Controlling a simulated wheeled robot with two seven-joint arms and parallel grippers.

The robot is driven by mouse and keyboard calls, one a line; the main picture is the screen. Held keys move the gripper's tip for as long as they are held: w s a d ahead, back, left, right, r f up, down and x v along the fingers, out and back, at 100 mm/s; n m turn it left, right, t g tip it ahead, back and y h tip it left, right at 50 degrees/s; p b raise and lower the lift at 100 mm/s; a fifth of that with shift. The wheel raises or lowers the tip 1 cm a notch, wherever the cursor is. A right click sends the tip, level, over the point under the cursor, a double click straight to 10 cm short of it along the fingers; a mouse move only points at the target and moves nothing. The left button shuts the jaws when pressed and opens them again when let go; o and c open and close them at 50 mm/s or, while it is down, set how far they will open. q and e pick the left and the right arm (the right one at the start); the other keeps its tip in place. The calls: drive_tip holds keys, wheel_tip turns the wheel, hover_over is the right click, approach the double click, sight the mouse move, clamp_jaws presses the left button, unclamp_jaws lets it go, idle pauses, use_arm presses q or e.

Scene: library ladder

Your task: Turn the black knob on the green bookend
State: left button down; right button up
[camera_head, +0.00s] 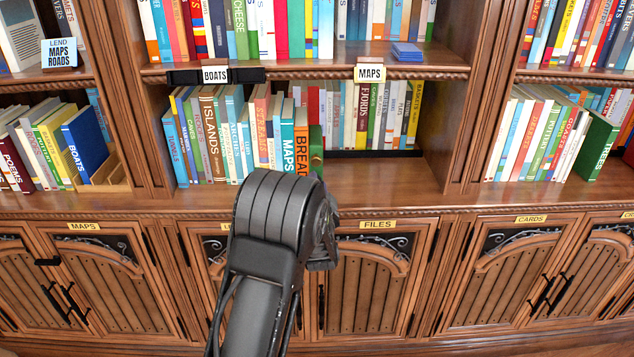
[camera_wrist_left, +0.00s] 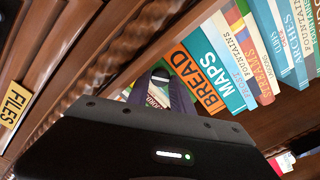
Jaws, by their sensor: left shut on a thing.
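The green bookend (camera_head: 316,148) stands on the middle shelf, at the right end of the row of books, against the orange BREAD book (camera_head: 301,150). Part of it is hidden behind my left arm in the head view. My left gripper shows in the left wrist view (camera_wrist_left: 162,82), its dark fingers at the bookend beside the BREAD book. In the head view the fingers are hidden behind my wrist. My right gripper is in neither view.
Bare shelf (camera_head: 385,176) lies to the right of the bookend. The shelf's front ledge (camera_head: 400,205) runs below, over cabinet doors with a FILES label (camera_head: 378,225). A MAPS label (camera_head: 370,72) hangs above on the upper shelf edge.

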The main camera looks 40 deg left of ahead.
use_arm(q)
drive_tip(key=m+p, duration=0.1)
drive_tip(key=m, duration=0.3)
drive_tip(key=shift+d+m+p, duration=0.1)
drive_tip(key=shift+m+p, duration=0.2)
drive_tip(key=shift+f+m+p, duration=0.1)
drive_tip(key=shift+m+p, duration=0.3)
drive_tip(key=shift+m, duration=0.9)
drive_tip(key=c, duration=1.2)
unclamp_jaws()
drive_tip(key=shift+o, duration=0.2)
drive_tip(key=shift+f, duration=0.1)
